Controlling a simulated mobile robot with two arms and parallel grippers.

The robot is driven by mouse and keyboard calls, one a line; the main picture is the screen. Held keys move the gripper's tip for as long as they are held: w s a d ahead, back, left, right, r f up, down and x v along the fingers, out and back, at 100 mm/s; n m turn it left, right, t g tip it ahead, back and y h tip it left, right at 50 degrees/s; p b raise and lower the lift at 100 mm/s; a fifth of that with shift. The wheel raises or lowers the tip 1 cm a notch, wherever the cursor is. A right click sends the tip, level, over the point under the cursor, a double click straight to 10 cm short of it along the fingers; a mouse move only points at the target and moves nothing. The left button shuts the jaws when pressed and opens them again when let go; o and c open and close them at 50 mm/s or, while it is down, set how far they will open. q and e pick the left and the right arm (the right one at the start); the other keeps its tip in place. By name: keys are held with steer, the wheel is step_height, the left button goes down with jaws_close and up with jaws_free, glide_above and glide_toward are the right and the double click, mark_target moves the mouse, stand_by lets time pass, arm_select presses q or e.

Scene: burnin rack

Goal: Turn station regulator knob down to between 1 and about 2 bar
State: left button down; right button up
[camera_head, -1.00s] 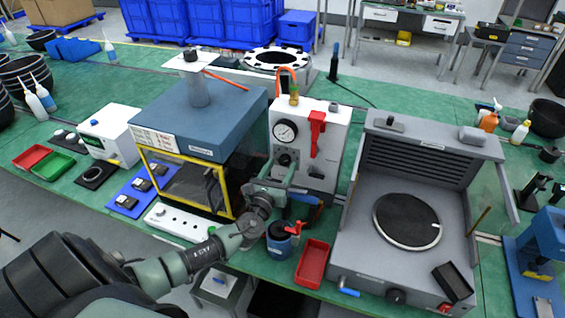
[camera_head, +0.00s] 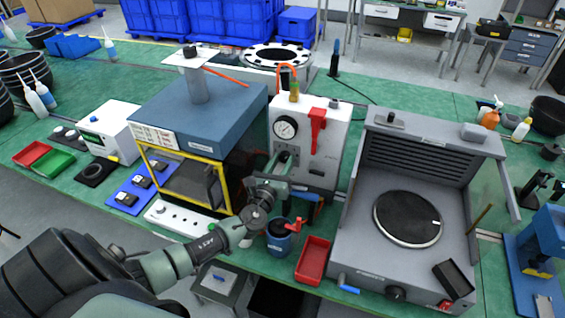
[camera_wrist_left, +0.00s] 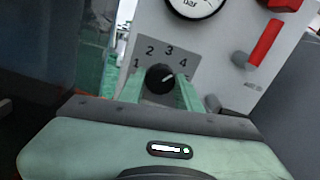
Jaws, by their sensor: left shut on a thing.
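The station regulator is a white panel box (camera_head: 322,150) with a round pressure gauge (camera_head: 285,127) near its top left. In the left wrist view the black regulator knob (camera_wrist_left: 159,79) sits below the gauge (camera_wrist_left: 194,5), under a scale marked 1 to 4. Its white pointer line points up and right, toward the 4. My left gripper (camera_wrist_left: 160,92) has its green fingers on both sides of the knob and is shut on it. In the head view my left gripper (camera_head: 283,165) covers the knob. The gauge needle is too small to read. My right gripper is not in view.
A red lever (camera_head: 318,130) is on the panel's right side. A blue pot (camera_head: 279,240) and a red tray (camera_head: 313,262) stand in front. A yellow-framed enclosure (camera_head: 185,180) is close on the left, and a grey machine (camera_head: 375,250) on the right.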

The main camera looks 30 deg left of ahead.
arm_select(q)
steer(key=n+b, duration=0.3)
steer(key=shift+f+n, duration=0.2)
steer(key=shift+n, duration=0.1)
steer(key=n+b, duration=0.1)
steer(key=n, duration=0.1)
steer(key=shift+n+b, duration=0.4)
steer(key=n+b, duration=0.1)
steer(key=n, duration=0.1)
steer(key=shift+r+n, duration=0.1)
steer(key=shift+n, duration=0.3)
steer(key=n+b, duration=0.1)
steer(key=n, duration=0.3)
steer(key=shift+r+b, duration=0.1)
steer(key=shift+b, duration=0.2)
steer(key=n, duration=0.4)
steer(key=shift+n, duration=0.6)
steer(key=c, duration=1)
jaws_free()
steer(key=shift+w, duration=0.1)
